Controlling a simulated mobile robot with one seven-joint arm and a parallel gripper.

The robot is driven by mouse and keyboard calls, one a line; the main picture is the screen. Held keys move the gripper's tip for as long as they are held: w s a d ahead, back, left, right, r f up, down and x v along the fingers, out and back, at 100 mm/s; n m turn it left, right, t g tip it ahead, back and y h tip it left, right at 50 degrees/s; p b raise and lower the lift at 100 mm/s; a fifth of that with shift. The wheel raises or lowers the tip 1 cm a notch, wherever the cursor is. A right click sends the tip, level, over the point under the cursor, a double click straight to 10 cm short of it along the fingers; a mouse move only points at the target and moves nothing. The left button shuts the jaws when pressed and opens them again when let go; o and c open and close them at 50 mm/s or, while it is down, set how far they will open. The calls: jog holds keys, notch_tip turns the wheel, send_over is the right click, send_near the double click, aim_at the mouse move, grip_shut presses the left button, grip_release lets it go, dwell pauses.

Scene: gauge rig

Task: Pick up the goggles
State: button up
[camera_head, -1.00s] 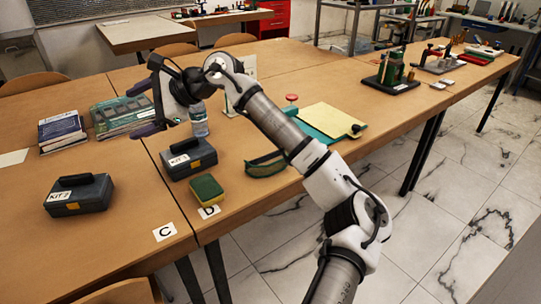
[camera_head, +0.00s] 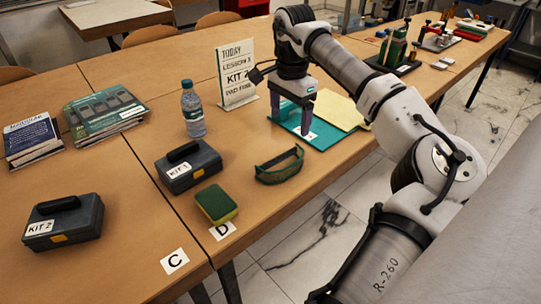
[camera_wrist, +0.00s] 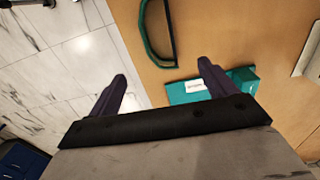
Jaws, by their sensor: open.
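The goggles (camera_head: 279,165), with a dark green frame, lie on the wooden table right of the KIT 1 case and behind the sponge. In the wrist view the goggles (camera_wrist: 158,34) show at the top as a green-edged loop, partly cut off by the frame. My gripper (camera_head: 305,131) points down above the teal board, behind and to the right of the goggles. Its two dark fingers are apart and empty, and they also show in the wrist view (camera_wrist: 162,69), short of the goggles.
The KIT 1 case (camera_head: 188,166), a green-yellow sponge (camera_head: 215,203) and a water bottle (camera_head: 193,110) stand left of the goggles. A teal board (camera_head: 335,131) lies right behind them. A sign (camera_head: 236,75) stands further back. The table's front edge is close to the goggles.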

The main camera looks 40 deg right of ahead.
aim_at(286, 157)
notch_tip(286, 157, down, 8)
jog(key=shift+s+f, duration=0.1)
jog(key=shift+a+f+p, duration=0.2)
jog(key=shift+f+p, duration=0.4)
jog(key=shift+f, duration=2.15)
jog(key=c, duration=1.1)
jog(key=shift+r, duration=0.2)
